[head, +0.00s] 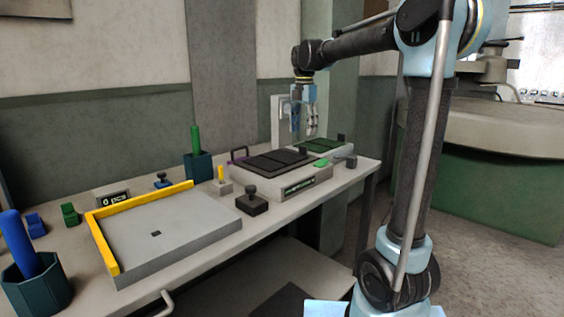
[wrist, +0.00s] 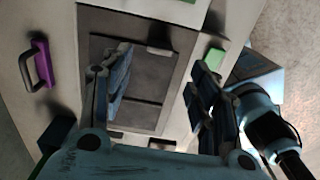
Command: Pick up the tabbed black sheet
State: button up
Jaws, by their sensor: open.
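The black sheet (head: 278,161) lies flat in a pale raised tray (head: 285,185) on the workbench. Its surface shows dark panels, and a small dark block or tab stands at its far right end. In the wrist view the black sheet (wrist: 150,85) lies below and between my fingers, with a small grey piece at its upper edge; I cannot tell whether this is the tab. My gripper (head: 303,128) is open and empty above the far end of the tray. In the wrist view my gripper (wrist: 161,65) has its two fingers spread apart, partly hiding the sheet.
A green sheet (head: 322,145) lies in a tray just behind. A green block (head: 321,163), dark knob block (head: 251,201) and purple handle (head: 239,153) surround the black sheet's tray. A grey plate with a yellow fence (head: 140,207) fills the left bench. Cups (head: 199,166) stand left.

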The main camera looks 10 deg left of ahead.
jog(key=shift+f, duration=1.5)
jog(key=shift+w+d+f, duration=0.1)
jog(key=shift+w+f, duration=0.05)
jog(key=shift+f, duration=2.4)
jog(key=c, duration=1.2)
